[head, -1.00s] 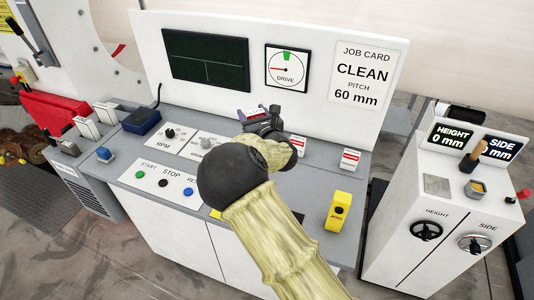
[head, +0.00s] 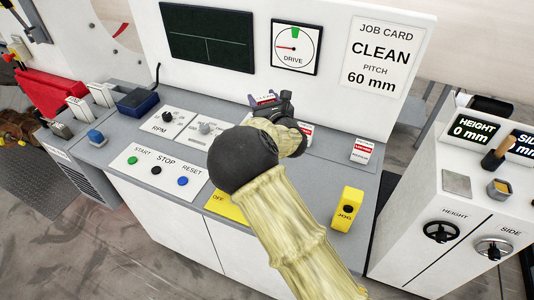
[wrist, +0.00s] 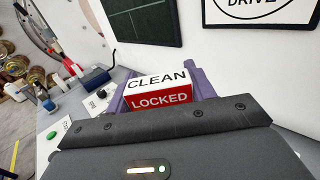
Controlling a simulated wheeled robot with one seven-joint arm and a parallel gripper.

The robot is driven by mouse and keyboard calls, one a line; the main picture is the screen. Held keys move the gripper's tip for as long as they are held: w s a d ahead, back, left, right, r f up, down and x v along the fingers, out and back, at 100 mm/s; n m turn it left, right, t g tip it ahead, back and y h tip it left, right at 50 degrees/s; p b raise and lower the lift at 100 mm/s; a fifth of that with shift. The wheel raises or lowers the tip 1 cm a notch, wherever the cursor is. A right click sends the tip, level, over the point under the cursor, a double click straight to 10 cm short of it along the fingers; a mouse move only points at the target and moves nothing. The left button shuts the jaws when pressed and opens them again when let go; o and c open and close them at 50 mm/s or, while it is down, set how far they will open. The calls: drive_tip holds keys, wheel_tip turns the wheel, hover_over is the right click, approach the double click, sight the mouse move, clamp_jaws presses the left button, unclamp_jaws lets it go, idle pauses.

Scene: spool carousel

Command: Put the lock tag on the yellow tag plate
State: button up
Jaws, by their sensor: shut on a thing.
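The lock tag (wrist: 160,92) is a small block with a white top marked CLEAN and a red front marked LOCKED. My gripper (wrist: 163,88) is shut on it, with purple fingers at both sides. In the head view the tag (head: 265,98) shows only as a small piece at my gripper (head: 270,104), above the grey console top. The yellow tag plate (head: 226,206) marked OFF lies at the console's front edge, nearer than my gripper. My arm hides its right part. The plate does not show in the wrist view.
Two similar red-and-white tags stand on the console, one (head: 362,151) at right and one (head: 307,131) partly behind my wrist. A yellow JOG box (head: 347,209) stands at front right. START, STOP and RESET buttons (head: 156,171) lie left of the plate. A white upright panel (head: 340,80) stands behind.

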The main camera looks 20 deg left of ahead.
wheel_tip(320, 180, down, 4)
drive_tip(key=b, duration=0.3)
drive_tip(key=shift+w, duration=0.15)
wheel_tip(320, 180, down, 6)
drive_tip(key=p, duration=0.1)
drive_tip(key=shift+f, duration=0.15)
drive_tip(key=shift+f+p, duration=0.45)
drive_tip(key=shift+f, duration=1.4)
